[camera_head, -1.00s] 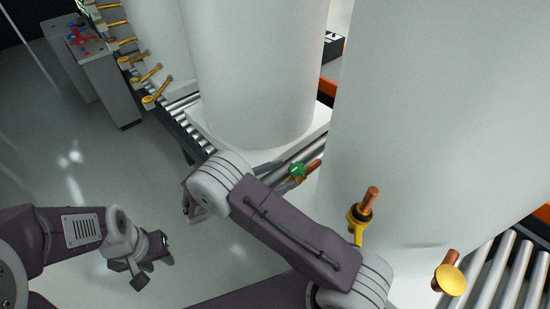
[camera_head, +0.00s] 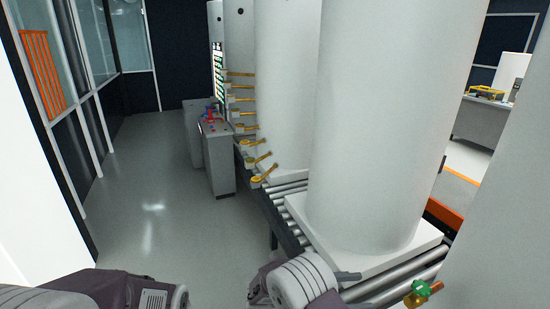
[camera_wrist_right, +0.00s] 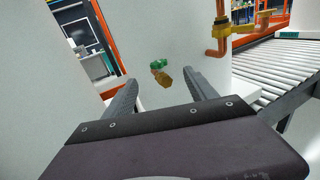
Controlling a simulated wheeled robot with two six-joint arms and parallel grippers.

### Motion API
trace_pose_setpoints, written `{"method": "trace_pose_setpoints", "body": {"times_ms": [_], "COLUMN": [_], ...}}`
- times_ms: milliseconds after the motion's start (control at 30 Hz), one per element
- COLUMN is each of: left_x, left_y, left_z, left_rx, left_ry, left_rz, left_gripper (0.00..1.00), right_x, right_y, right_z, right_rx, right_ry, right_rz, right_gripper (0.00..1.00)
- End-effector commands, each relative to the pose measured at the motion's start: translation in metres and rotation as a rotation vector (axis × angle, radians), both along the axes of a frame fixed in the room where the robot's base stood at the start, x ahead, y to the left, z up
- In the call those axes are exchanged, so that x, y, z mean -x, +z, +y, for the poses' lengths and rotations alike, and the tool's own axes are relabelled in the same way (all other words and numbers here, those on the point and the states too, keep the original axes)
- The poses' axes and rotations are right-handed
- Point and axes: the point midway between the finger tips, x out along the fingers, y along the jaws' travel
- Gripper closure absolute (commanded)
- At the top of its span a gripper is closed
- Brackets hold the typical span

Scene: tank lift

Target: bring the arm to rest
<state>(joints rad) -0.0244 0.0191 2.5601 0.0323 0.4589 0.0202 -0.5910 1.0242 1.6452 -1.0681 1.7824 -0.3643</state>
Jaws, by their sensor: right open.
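My right gripper (camera_head: 352,284) is at the bottom of the head view, partly cut off, beside the near white tank (camera_head: 390,130). Its two fingers are apart and empty in the wrist view (camera_wrist_right: 164,84). A brass valve with a green handle (camera_head: 419,289) is to the right of the fingers in the head view. In the wrist view the green-handled valve (camera_wrist_right: 161,70) shows beyond and between the fingertips, apparently untouched. My left arm (camera_head: 130,290) enters at bottom left; its gripper is out of frame.
White tanks stand in a row on a roller conveyor (camera_head: 385,290), with several yellow-handled fittings (camera_head: 262,175) along it. A grey control box (camera_head: 216,155) stands behind. Open floor (camera_head: 150,215) lies left. A copper pipe (camera_wrist_right: 220,35) and rollers (camera_wrist_right: 275,75) are right in the wrist view.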

Motion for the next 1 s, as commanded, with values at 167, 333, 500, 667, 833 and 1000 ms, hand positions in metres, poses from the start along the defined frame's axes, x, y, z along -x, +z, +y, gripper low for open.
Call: {"method": "trace_pose_setpoints", "body": {"times_ms": [167, 333, 500, 667, 833, 1000], "left_x": [0.000, 0.000, 0.000, 0.000, 0.000, 0.000], "left_y": [0.011, 0.024, 0.038, 0.056, 0.062, 0.060], "left_z": [0.000, 0.000, 0.000, 0.001, 0.001, 0.001], "left_rx": [0.000, 0.000, 0.000, 0.000, 0.000, 0.000], "left_ry": [-0.001, 0.000, 0.000, 0.000, 0.000, 0.000], "left_rz": [0.000, 0.000, 0.000, 0.000, -0.001, 0.000], "left_gripper": [0.64, 0.64, 0.64, 0.64, 0.64, 0.64], "right_x": [0.002, 0.029, 0.080, 0.148, 0.169, 0.144], "right_y": [0.041, 0.079, 0.093, 0.073, 0.027, 0.002], "right_z": [-0.027, -0.063, -0.094, -0.085, -0.014, 0.023], "right_rx": [-0.043, -0.128, -0.341, -0.711, -1.129, -1.281], "right_ry": [-0.085, -0.230, -0.426, -0.697, -1.012, -1.176], "right_rz": [-0.066, -0.114, -0.201, -0.428, -0.857, -1.129], "right_gripper": [0.34, 0.34, 0.34, 0.34, 0.34, 0.34]}}
